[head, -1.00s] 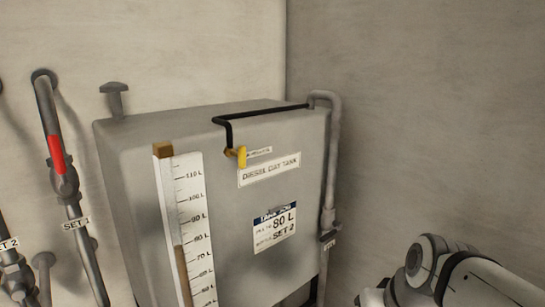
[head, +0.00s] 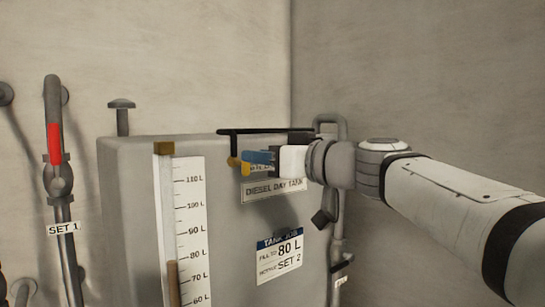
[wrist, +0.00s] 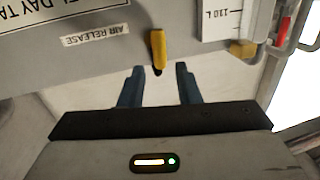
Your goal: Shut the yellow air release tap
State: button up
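The yellow air release tap (head: 233,162) is on the upper front of the grey diesel day tank (head: 128,200), below a black pipe. In the wrist view the yellow tap handle (wrist: 158,48) lies just beyond the fingertips, roughly centred between them. My gripper (head: 256,157) comes in from the right at the tap, its blue fingers partly hiding the handle in the head view. In the wrist view my gripper (wrist: 158,74) is open, with a clear gap between the fingers. I cannot see contact with the tap.
A black pipe (head: 265,131) runs along the tank's top edge just above my gripper. A level gauge (head: 188,230) stands on the tank front to the left. A grey pipe (head: 336,240) runs down the tank's right side, below my wrist.

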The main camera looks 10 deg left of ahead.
aim_at(242, 163)
jog(key=x, duration=0.4)
jog(key=shift+w+a+p, duration=0.1)
jog(key=shift+a+p, duration=0.1)
jog(key=shift+p, duration=0.1)
jog(key=shift+c, duration=0.3)
